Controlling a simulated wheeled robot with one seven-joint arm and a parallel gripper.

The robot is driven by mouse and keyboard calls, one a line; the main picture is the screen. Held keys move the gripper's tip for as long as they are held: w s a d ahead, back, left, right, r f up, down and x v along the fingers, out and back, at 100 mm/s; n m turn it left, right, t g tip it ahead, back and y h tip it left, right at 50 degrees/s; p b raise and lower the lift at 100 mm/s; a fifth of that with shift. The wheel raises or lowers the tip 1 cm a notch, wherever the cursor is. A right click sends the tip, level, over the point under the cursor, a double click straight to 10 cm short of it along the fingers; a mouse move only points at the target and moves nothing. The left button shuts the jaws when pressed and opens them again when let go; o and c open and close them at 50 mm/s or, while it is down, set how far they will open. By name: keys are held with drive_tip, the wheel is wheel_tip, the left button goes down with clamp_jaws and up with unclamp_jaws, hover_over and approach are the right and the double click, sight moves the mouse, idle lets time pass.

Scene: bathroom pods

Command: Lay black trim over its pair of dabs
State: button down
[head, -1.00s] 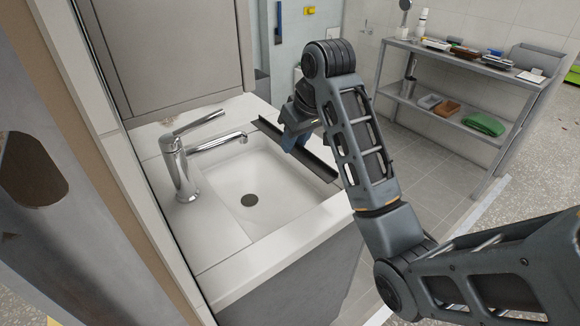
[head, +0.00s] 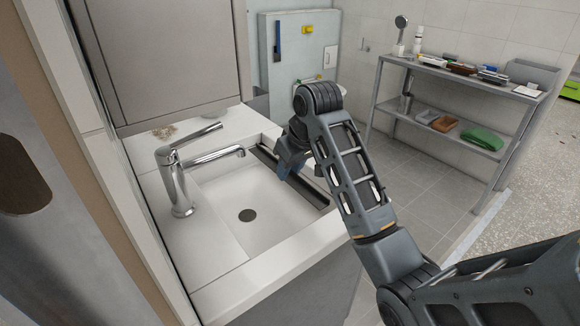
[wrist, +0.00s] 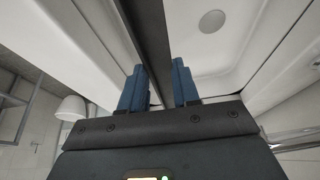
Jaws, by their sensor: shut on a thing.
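The black trim (head: 306,188) is a long dark strip. In the head view it lies along the right side of the white sink, above or against its inner edge; contact cannot be told. My gripper (head: 286,168) is over the middle of the trim, its fingers partly hidden by the wrist. In the wrist view the trim (wrist: 156,50) runs lengthwise between the two blue fingers of my gripper (wrist: 160,88), which is shut on it. The dabs cannot be made out in either view.
The sink (head: 248,190) has a chrome tap (head: 178,180) at its left. A metal shelf (head: 440,75) with a hand shower, trays and a green cloth (head: 482,138) is at the right. Tiled floor lies between.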

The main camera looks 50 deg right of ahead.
drive_tip(key=shift+f, duration=0.4)
drive_tip(key=c, duration=0.8)
unclamp_jaws()
